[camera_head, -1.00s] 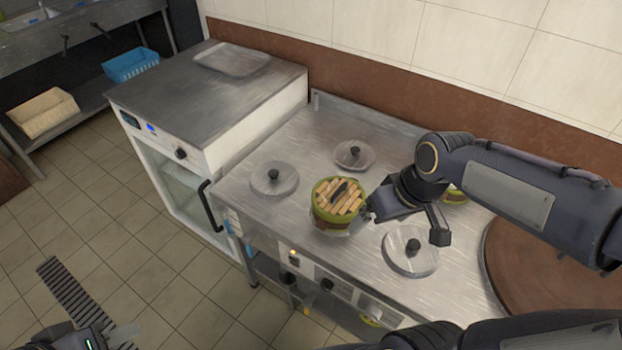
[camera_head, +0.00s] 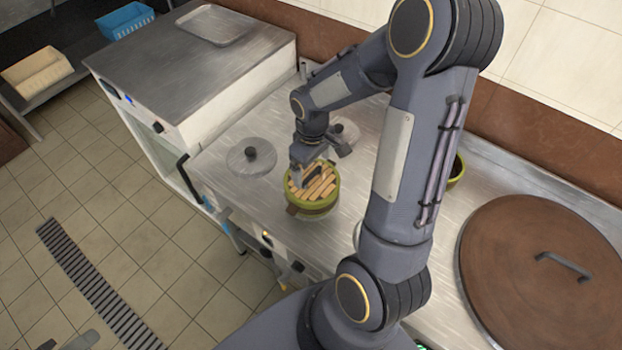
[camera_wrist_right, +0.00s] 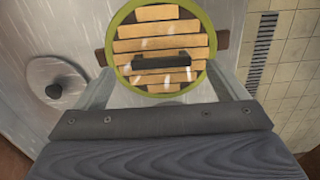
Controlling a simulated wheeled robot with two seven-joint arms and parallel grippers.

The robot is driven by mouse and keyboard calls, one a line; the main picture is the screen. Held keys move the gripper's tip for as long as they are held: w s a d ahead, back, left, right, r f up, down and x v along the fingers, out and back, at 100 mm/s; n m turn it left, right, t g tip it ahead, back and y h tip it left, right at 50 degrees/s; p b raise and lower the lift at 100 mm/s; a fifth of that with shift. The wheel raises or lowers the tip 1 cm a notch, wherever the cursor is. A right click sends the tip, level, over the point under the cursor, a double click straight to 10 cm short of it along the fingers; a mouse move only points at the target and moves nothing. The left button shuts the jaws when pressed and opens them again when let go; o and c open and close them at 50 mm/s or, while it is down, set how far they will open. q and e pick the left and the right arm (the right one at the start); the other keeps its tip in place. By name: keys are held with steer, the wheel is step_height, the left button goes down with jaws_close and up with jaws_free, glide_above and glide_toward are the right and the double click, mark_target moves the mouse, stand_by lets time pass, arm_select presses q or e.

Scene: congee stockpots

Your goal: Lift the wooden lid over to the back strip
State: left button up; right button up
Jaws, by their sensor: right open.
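The wooden lid (camera_head: 322,188), made of pale slats with a dark bar handle, sits on a round green pot (camera_head: 316,207) on the steel counter. The lid fills the upper middle of the right wrist view (camera_wrist_right: 160,45), its handle crosswise. My right gripper (camera_head: 314,166) is open just above the lid, fingers spread to either side of the handle; in the wrist view its fingers (camera_wrist_right: 160,85) frame the lid's lower part. Contact with the handle is not visible. Grey tips at the lower left edge, probably my left gripper (camera_head: 72,342), are mostly cut off.
Flat round lids with black knobs lie on the counter, one left of the pot (camera_head: 251,157) and one behind it (camera_head: 344,131). A large brown disc with a metal handle (camera_head: 530,285) covers the right side. A small green pot (camera_head: 457,170) is partly behind my arm.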

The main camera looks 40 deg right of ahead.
mark_target(312, 179)
steer(key=shift+f, duration=1.35)
steer(key=shift+a, duration=0.1)
steer(key=c, duration=1.1)
steer(key=shift+r, duration=0.1)
